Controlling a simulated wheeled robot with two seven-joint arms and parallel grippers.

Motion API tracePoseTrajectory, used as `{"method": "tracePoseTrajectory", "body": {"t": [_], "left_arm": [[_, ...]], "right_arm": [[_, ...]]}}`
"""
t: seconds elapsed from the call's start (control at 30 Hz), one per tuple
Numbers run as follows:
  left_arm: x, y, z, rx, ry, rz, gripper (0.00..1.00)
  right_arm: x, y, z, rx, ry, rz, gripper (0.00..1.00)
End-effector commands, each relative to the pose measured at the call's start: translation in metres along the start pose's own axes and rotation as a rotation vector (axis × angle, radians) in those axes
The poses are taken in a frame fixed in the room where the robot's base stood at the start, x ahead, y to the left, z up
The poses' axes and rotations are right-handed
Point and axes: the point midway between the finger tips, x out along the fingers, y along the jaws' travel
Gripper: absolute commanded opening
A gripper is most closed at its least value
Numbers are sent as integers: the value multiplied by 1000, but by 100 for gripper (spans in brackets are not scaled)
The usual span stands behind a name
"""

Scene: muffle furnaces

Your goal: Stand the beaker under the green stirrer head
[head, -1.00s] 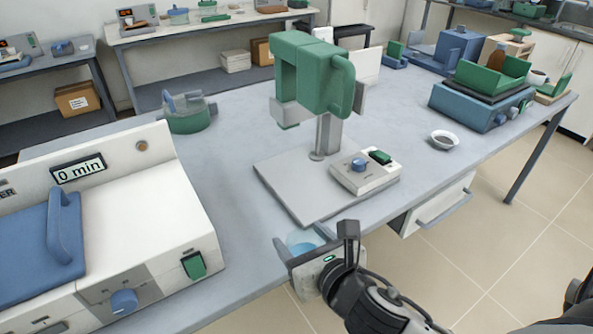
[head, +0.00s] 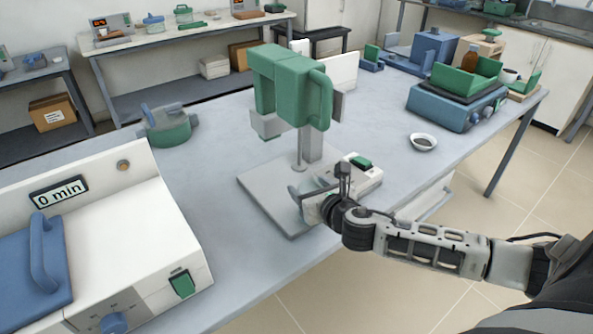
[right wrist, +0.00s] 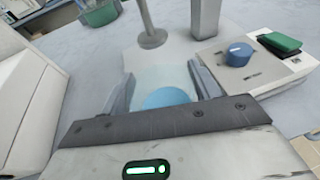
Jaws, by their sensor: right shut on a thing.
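The green stirrer head (head: 290,85) hangs on its post above a pale grey base plate (head: 262,200). A thin shaft with a small disc (head: 299,167) reaches down from it; the disc also shows in the right wrist view (right wrist: 152,38). My right gripper (head: 310,200) is over the front part of the plate, in front of the disc. In the right wrist view it is shut on the clear beaker (right wrist: 163,78), which has blue in its bottom. Whether the beaker touches the plate is unclear. My left gripper is out of view.
A control box with a blue knob (right wrist: 238,54) and green switch (head: 361,162) stands on the plate's right side, close to my right gripper. A white machine (head: 130,235) is at the left. A small dish (head: 423,142) lies to the right.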

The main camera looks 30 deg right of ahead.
Motion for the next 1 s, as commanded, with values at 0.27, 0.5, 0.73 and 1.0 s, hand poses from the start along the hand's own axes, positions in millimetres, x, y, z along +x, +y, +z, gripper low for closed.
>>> {"method": "tracePoseTrajectory", "body": {"t": [0.27,0.5,0.73,1.0], "left_arm": [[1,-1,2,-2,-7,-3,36],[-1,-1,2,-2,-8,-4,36],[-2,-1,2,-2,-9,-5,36],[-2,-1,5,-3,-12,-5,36]], "right_arm": [[32,0,11,1,-1,1,28],[67,1,23,2,-3,0,28],[73,1,16,-2,1,3,28],[73,1,12,-1,3,2,68]]}}
